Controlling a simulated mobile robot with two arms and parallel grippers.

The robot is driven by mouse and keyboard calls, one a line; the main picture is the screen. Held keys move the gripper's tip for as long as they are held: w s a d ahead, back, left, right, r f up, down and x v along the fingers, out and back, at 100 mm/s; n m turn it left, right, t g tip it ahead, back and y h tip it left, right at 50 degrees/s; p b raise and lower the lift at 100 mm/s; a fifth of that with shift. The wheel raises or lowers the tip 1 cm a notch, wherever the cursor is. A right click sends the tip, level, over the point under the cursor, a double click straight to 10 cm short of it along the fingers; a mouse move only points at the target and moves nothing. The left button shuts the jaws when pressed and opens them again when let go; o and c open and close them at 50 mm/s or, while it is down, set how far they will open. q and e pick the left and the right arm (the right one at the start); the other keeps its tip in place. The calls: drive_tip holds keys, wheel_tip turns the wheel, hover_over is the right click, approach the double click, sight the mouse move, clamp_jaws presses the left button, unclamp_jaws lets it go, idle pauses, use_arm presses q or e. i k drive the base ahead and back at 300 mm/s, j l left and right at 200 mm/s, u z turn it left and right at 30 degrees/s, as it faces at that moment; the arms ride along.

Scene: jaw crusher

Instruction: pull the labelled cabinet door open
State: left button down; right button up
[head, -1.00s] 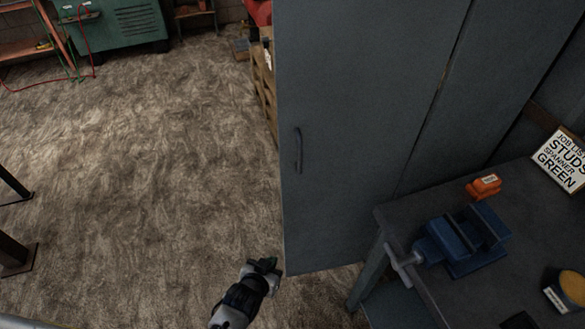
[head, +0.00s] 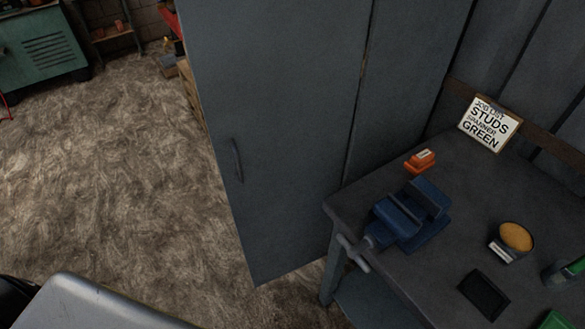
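A tall dark grey cabinet door (head: 285,110) stands near the middle of the head view. It has a slim vertical handle (head: 237,160) near its left edge. No label can be made out on the part of the door in view. A seam at its right side separates it from another grey panel (head: 410,90). The door's upper part is cut off by the frame. Neither of my grippers shows now, and nothing is touching the handle.
A workbench (head: 400,290) at right holds a blue vise (head: 410,215), an orange box (head: 420,160), a tin (head: 515,238), a black pad (head: 484,294) and a job list sign (head: 489,123). Open floor (head: 110,190) lies left of the door. A green machine (head: 42,45) stands far left.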

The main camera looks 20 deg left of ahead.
sight(276, 82)
drive_tip(key=j+z, duration=0.8)
drive_tip(key=j, duration=0.2)
drive_tip(key=j+z, duration=0.4)
drive_tip(key=k+j, duration=0.05)
